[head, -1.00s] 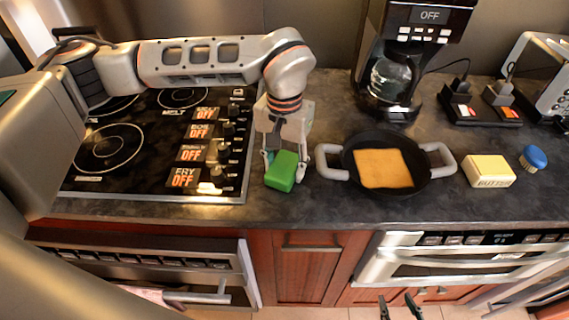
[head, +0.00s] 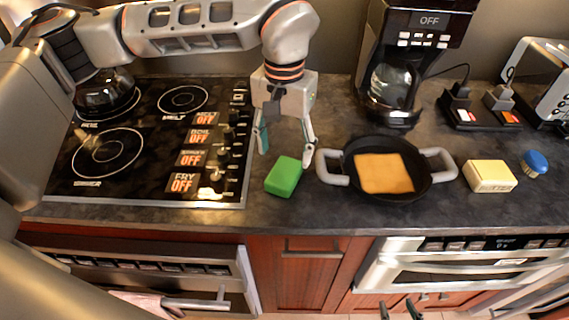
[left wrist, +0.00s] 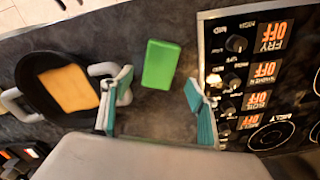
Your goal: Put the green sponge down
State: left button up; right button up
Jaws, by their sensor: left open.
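The green sponge (head: 284,176) lies on the dark counter between the stove and the pan. It also shows in the left wrist view (left wrist: 161,64), ahead of the fingers and apart from them. My left gripper (head: 285,154) is open and empty, just behind and above the sponge; its teal-padded fingers stand wide apart in the left wrist view (left wrist: 160,100). My right gripper (head: 401,309) shows only as dark fingertips at the bottom edge of the head view, low in front of the cabinets, with a gap between the tips.
A black pan (head: 427,186) holding a flat orange-brown slab is right of the sponge. A stove (head: 140,135) with knobs is left. A coffee maker (head: 398,75) stands behind the pan. A butter block (head: 490,176) and blue-topped item (head: 535,162) are further right. The counter's front strip is clear.

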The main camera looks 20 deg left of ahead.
aim_at(284, 172)
pick_arm(q)
notch_tip(284, 172, up, 5)
jog(key=shift+r, duration=0.1)
jog(key=shift+s, duration=0.15)
dwell(0.5)
